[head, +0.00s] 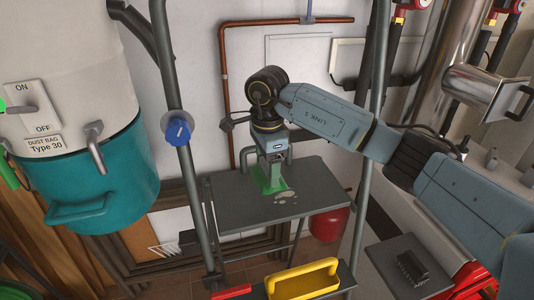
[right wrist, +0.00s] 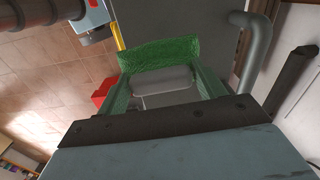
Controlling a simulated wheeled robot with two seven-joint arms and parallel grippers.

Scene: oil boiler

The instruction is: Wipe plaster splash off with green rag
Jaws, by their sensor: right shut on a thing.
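The green rag (head: 268,184) is at the tips of my right gripper (head: 274,160), low over a grey tabletop (head: 318,178). The rag touches the tabletop or is just above it; I cannot tell which. The pale plaster splash (head: 286,196) lies on the tabletop just right of the rag and partly nearer the front edge. In the right wrist view the bunched rag (right wrist: 158,53) spans the two fingers of my right gripper (right wrist: 162,75), which is shut on it. The splash cannot be made out there. My left gripper is not in view.
A grey upright pole (head: 180,100) with a blue knob stands left of the tabletop, another pole (head: 372,120) to its right. A yellow tool tray (head: 302,280) sits below in front. A teal and white dust collector (head: 95,185) fills the left. A copper pipe (head: 225,80) runs behind.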

